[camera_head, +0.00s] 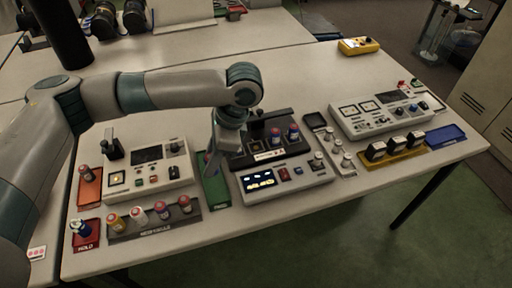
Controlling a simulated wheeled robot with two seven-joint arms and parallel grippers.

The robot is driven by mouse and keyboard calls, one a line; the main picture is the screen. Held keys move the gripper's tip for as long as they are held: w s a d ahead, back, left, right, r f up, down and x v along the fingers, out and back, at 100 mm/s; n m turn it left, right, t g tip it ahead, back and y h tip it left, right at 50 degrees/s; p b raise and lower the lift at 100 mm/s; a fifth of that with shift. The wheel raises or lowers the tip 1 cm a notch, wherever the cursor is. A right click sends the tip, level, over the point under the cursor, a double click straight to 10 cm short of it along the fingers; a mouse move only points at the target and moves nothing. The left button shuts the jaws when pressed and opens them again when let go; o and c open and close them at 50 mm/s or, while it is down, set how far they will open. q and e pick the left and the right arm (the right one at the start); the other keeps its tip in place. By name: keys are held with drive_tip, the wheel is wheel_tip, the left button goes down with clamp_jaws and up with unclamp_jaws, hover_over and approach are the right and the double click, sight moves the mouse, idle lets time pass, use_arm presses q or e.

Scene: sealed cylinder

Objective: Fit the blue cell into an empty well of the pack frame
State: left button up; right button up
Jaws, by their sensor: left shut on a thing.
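My left gripper (212,158) points down over the green tray (216,190), at the left side of the dark pack frame (290,150). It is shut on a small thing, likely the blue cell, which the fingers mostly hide. The pack frame sits behind the tester with the lit display. Two cells with blue and red parts, one cell (275,136) and another (294,132), stand upright in its right part. The arm and gripper hide part of the frame's left side, so I cannot tell the state of every well. My right gripper is not in view.
A rack (150,229) with several cells stands at front left. A red tray (88,240) and an orange tray (84,194) each hold a cell. A display tester (300,181) stands before the frame. A yellow rack (405,154) and blue tray (447,136) are right.

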use_arm(q)
drive_tip(key=w+d+r+m+t+h, duration=0.1)
drive_tip(key=w+d+m+t+h, duration=0.1)
drive_tip(key=d+m, duration=0.6)
drive_tip(key=w+d+m+t+h, duration=0.3)
drive_tip(key=d+m, duration=0.5)
drive_tip(key=m, duration=0.7)
drive_tip(key=shift+w+d+r+h, duration=0.35)
drive_tip(key=shift+w+h, duration=0.05)
drive_tip(key=shift+w, duration=0.2)
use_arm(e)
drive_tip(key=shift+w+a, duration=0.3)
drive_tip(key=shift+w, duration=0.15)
